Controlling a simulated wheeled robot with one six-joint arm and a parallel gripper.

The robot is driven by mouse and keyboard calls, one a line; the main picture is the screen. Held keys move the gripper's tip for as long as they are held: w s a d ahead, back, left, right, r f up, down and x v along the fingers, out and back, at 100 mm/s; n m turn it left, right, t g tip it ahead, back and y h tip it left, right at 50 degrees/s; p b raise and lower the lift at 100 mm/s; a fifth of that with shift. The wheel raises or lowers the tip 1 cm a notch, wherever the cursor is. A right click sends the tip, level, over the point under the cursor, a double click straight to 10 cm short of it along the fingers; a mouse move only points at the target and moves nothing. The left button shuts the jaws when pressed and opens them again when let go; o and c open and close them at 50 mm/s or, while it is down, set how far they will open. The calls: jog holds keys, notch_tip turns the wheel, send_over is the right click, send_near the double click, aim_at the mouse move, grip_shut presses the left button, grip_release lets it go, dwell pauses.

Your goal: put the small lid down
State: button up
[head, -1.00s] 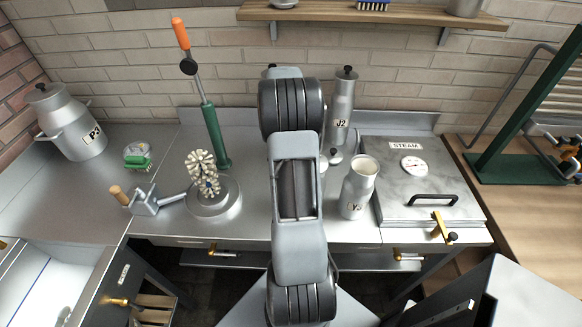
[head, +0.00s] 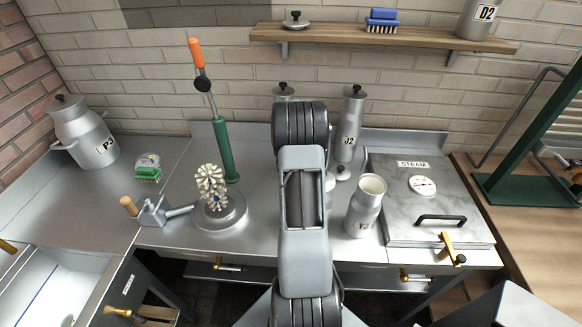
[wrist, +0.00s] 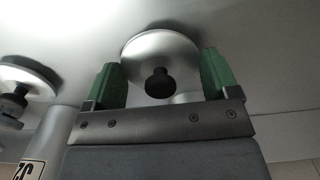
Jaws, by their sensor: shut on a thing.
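The small lid (wrist: 160,48) is a round grey metal disc with a black knob in the wrist view. My gripper (wrist: 160,78) is shut on it, with one green finger at each side of its rim. The wrist view does not clearly show whether the lid touches the surface behind it. In the head view my own arm hides the gripper and the held lid. An open, lidless churn marked Y3 (head: 364,208) stands upright on the bench, right of my arm.
Another knobbed lid (head: 343,173) lies near churn J2 (head: 350,125). A third lid (head: 295,20) sits on the wall shelf (head: 400,38) beside a blue brush (head: 382,20). The steam box (head: 405,208) stands right.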

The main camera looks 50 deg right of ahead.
jog(key=shift+f, duration=0.15)
jog(key=o, duration=0.9)
notch_tip(320, 180, up, 12)
jog(key=b, duration=0.1)
jog(key=w+a+r+n, duration=0.15)
jog(key=a+r, duration=0.25)
jog(key=a, duration=0.5)
jog(key=s+a+n+t, duration=0.1)
jog(key=s+a+n, duration=0.2)
jog(key=a, duration=0.6)
jog(key=s+a+n+t, duration=0.1)
jog(key=s+a+n, duration=0.2)
jog(key=s+a, duration=0.2)
jog(key=s+a+r+n+t, duration=0.1)
jog(key=s+a+n, duration=0.2)
jog(key=a, duration=0.9)
jog(key=shift+s+a+t, duration=0.2)
jog(key=shift+s, duration=0.35)
jog(key=shift+s+a+t, duration=0.15)
jog(key=shift+s+t, duration=0.05)
jog(key=shift+s, duration=0.3)
